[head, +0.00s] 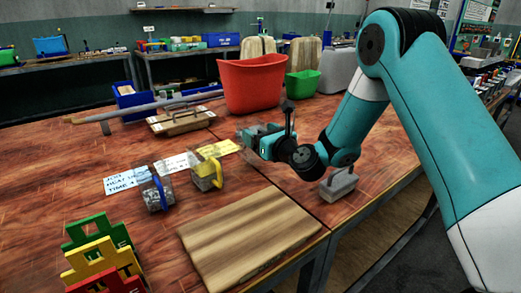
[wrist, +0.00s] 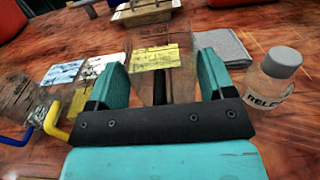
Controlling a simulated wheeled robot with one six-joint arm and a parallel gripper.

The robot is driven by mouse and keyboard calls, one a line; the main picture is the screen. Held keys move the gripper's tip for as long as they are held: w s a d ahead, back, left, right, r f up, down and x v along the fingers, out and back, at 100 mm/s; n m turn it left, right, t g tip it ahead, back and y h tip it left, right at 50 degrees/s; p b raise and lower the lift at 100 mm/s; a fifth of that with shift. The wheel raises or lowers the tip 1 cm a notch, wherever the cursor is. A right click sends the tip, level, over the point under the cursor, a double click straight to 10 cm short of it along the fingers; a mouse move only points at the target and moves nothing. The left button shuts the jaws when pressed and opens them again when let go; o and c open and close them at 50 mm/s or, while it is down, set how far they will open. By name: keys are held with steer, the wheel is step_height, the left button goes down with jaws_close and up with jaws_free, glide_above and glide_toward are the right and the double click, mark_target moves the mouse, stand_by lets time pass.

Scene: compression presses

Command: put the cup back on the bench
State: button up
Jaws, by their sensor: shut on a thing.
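My gripper (head: 262,140) is over the right part of the wooden bench (head: 150,235), with its fingers pointing away from the arm. It is shut on a clear, see-through cup, faint in the head view. In the wrist view the cup (wrist: 160,75) sits between the two teal fingers, and a yellow note shows through it. How far its base is from the bench top is hard to tell. Two other clear cups stand on the bench to the left, one with a blue handle (head: 157,193) and one with a yellow handle (head: 208,173).
A striped wooden board (head: 250,235) lies at the front. A grey handled block (head: 340,184) is near the right edge. Red (head: 252,82) and green (head: 302,84) tubs stand behind.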

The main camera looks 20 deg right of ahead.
steer(key=shift+f+b, duration=0.45)
steer(key=shift+f, duration=1)
steer(key=shift+f, duration=0.1)
steer(key=o, duration=1.2)
steer(key=shift+o, duration=0.2)
